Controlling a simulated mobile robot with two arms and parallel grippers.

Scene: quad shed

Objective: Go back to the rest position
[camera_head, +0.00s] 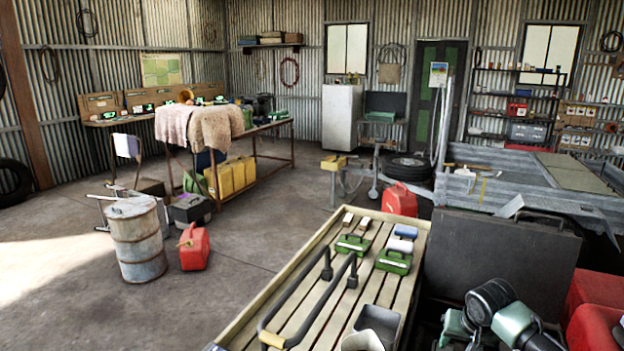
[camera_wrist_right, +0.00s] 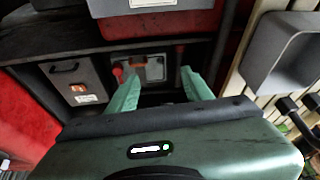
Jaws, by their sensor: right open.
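My right gripper (camera_wrist_right: 158,88) shows in the right wrist view with its two green fingers apart and nothing between them. It points at a dark shelf (camera_wrist_right: 60,55) and is apart from the things on it. Grey-green links of my arm show at the bottom right of the head view; the right gripper's fingers cannot be made out there. My left gripper is in neither view.
A slatted bench (camera_head: 305,283) stands ahead, carrying green cases (camera_head: 394,262), a black bar handle and grey bins (camera_head: 378,322). A dark panel (camera_head: 495,262) and red containers (camera_head: 598,325) crowd the right.

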